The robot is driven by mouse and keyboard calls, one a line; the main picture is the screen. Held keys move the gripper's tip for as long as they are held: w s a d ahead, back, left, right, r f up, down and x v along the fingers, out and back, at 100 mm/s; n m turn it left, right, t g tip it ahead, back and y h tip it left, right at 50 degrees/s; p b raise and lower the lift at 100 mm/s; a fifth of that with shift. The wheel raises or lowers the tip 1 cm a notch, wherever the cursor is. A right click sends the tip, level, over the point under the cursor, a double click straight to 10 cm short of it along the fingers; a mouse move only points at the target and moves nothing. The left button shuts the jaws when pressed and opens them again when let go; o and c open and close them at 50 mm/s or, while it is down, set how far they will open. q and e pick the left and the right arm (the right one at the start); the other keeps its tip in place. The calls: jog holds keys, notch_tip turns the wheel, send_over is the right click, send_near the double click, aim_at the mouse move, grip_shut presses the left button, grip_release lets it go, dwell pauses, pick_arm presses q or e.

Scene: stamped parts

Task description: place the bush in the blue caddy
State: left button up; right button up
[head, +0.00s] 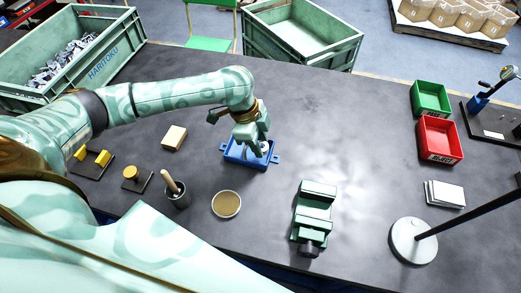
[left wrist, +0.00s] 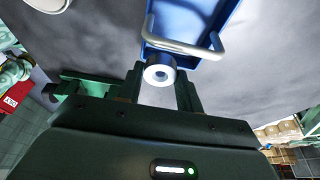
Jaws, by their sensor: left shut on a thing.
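The bush is a small silver-grey ring with a dark bore (left wrist: 160,72), seen between the fingers in the left wrist view. My left gripper (head: 257,150) is shut on it; the fingers also show in the left wrist view (left wrist: 159,88). The blue caddy (head: 233,157) lies on the dark table under this gripper, partly hidden by it. In the left wrist view the caddy (left wrist: 185,25), with a pale handle, is just beyond the bush. I cannot tell the bush's height over the caddy. My right gripper is not in view.
A green vise (head: 313,215), a round tan-topped dish (head: 226,204) and a dark cup with a wooden-handled tool (head: 177,194) stand nearer. A wooden block (head: 174,137) lies left. Green (head: 431,98) and red (head: 439,139) bins stand right. Table between caddy and bins is clear.

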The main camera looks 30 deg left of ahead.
pick_arm(q)
jog(key=shift+w+a+f, duration=0.25)
jog(key=shift+w+f, duration=0.2)
jog(key=shift+f, duration=0.2)
jog(key=f+b, duration=0.3)
jog(key=f, duration=0.1)
jog(key=shift+w+a+f, duration=0.1)
jog(key=shift+w+a, duration=0.1)
jog(key=shift+w, duration=0.1)
jog(key=shift+r, duration=0.2)
jog(key=o, duration=0.8)
jog(key=shift+f, duration=0.1)
jog(key=p+v, duration=0.5)
jog(key=v, duration=0.6)
jog(key=shift+r, duration=0.25)
jog(key=shift+a+r+p, duration=0.25)
jog(key=shift+r+p, duration=0.05)
jog(key=shift+r, duration=0.1)
